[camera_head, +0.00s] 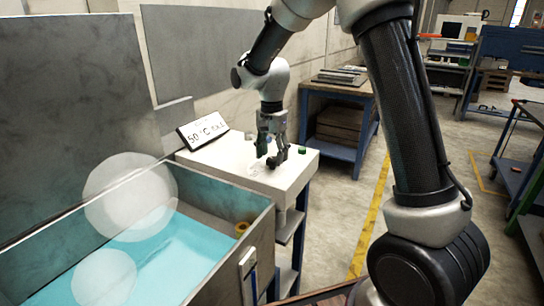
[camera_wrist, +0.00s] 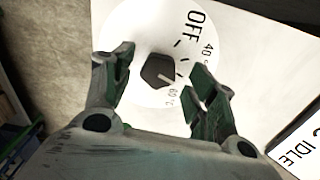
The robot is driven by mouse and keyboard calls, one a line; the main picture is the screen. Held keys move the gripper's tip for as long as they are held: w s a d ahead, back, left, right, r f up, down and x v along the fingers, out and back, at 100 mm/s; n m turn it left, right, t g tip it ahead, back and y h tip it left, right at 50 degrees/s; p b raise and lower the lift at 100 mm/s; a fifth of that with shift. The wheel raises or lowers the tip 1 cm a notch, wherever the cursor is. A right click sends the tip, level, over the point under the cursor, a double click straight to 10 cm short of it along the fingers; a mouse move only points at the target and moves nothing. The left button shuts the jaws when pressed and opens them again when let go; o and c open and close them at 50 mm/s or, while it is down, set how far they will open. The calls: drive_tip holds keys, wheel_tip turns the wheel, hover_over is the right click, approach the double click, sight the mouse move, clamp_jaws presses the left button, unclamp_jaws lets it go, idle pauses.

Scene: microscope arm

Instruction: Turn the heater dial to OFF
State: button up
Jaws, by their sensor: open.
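The heater dial is a dark, many-sided knob (camera_wrist: 158,70) on a round white face (camera_wrist: 125,30) in the wrist view. The face carries the labels OFF, 40 and 60 °C with short tick marks. A pale pointer line on the knob points to the lower right, roughly towards 60 °C and away from OFF. My gripper (camera_wrist: 162,66) is open, with one green-padded finger on either side of the knob and gaps between. In the head view my gripper (camera_head: 270,148) points down over the white heater box (camera_head: 215,160); the knob is not clear there.
A display (camera_head: 203,130) reading 50 °C and what looks like IDLE stands at the box's back left. A small green part (camera_head: 301,150) is on the box's right. A tank with blue liquid (camera_head: 170,255) stands in front at left. A blue-framed bench (camera_head: 340,120) is behind.

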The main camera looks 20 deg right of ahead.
drive_tip(key=shift+f, duration=0.55)
drive_tip(key=c, duration=1)
drive_tip(key=shift+c, duration=0.2)
